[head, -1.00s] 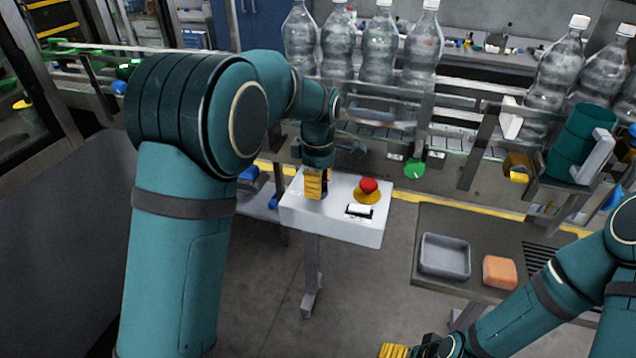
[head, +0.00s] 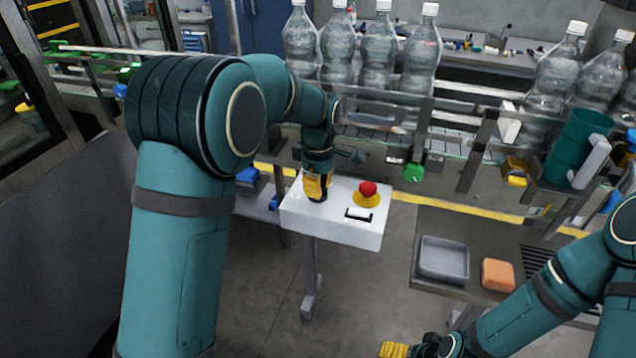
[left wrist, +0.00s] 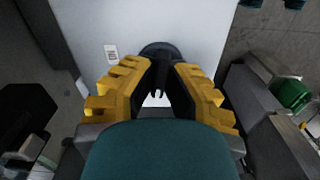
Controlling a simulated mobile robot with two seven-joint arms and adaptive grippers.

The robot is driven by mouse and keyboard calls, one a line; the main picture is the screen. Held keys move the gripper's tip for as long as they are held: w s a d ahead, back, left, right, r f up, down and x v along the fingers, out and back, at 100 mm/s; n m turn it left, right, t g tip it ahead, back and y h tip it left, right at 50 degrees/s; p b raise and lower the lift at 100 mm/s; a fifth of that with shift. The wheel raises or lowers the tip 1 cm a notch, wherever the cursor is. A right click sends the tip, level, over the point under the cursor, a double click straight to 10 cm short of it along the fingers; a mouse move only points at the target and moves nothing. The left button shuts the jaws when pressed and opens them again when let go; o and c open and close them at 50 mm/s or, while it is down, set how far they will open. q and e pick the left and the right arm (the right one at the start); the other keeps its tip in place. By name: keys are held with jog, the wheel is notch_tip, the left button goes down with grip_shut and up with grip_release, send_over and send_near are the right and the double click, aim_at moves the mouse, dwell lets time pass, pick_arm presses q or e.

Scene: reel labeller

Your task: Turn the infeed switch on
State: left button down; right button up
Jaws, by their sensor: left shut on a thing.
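The white control box (head: 300,222) stands on a post in the middle of the head view. My left gripper (head: 317,190) points down onto the left part of its top and is shut on the infeed switch. The left wrist view shows the switch as a dark round knob (left wrist: 158,48) between the yellow fingertips (left wrist: 160,66). The fingers hide much of it, so its exact setting cannot be read. My right gripper (head: 400,350) is low at the bottom edge, partly cut off, away from the box.
On the box, a red mushroom button (head: 368,188) on a yellow base and a black-and-white rocker (head: 359,214) sit right of my left gripper. Behind runs a bottle conveyor (head: 385,118). A side table (head: 480,228) with a grey tray (head: 444,258) and orange block (head: 498,274) stands right.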

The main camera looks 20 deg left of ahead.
pick_arm(q)
jog(key=m+p, duration=0.1)
jog(key=m, duration=0.2)
jog(key=shift+m+p, duration=0.3)
jog(key=shift+p, duration=0.1)
jog(key=m+p, duration=0.1)
jog(key=m, duration=0.2)
jog(key=shift+m, duration=0.3)
jog(key=m+p, duration=0.1)
jog(key=m, duration=0.3)
jog(key=shift+m, duration=0.3)
jog(key=m+p, duration=0.1)
jog(key=m, duration=0.3)
jog(key=shift+f, duration=0.1)
jog(key=shift+m, duration=0.3)
jog(key=c, duration=1)
grip_release()
